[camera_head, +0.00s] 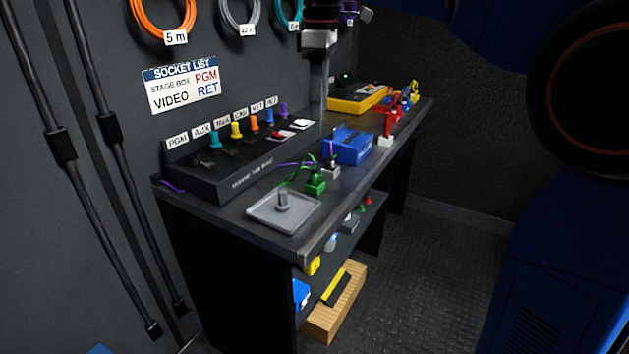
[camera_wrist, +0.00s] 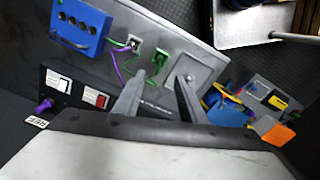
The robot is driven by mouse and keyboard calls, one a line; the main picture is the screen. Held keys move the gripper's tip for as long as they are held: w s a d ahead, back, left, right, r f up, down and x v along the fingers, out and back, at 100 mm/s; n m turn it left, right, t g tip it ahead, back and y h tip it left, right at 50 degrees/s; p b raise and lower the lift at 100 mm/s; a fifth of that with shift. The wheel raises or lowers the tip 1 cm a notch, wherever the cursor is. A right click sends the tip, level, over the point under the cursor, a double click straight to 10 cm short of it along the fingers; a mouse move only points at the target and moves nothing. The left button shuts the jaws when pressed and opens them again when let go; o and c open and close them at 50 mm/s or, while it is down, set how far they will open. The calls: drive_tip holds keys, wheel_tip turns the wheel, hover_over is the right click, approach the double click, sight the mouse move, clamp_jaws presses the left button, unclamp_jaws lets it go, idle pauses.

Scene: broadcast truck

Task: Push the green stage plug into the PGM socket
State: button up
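The green plug (camera_head: 315,185) stands on the bench beside the grey tray, with a green cable running from it. It also shows in the wrist view (camera_wrist: 160,57), beyond my fingertips. The dark stage box (camera_head: 235,165) sits along the wall with a row of labels. The PGM label (camera_head: 177,141) is at its left end; no coloured plug shows below it, and the socket itself is too dark to make out. My gripper (camera_wrist: 157,100) is open, with nothing seen between its fingers. It hangs above the bench in the head view (camera_head: 318,110), apart from the green plug.
A grey tray (camera_head: 266,217) with a metal peg lies at the bench's near end. A grey plug (camera_head: 330,171) with a purple cable and a blue box (camera_head: 350,147) stand behind the green plug. Coloured plugs line the stage box. A yellow device (camera_head: 350,105) stands at the far end.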

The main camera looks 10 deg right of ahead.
drive_tip(key=w+a, duration=0.1)
hover_over(314, 168)
drive_tip(key=shift+n, duration=0.3)
drive_tip(key=f, duration=1.1)
drive_tip(key=shift+w+a+f, duration=0.15)
drive_tip(key=shift+w+f, duration=0.05)
drive_tip(key=shift+f, duration=0.15)
drive_tip(key=shift+s+d+f, duration=0.1)
drive_tip(key=shift+s+f, duration=0.05)
drive_tip(key=shift+f, duration=1.15)
drive_tip(key=shift+s+d+f, duration=0.1)
drive_tip(key=shift+f, duration=1.2)
clamp_jaws()
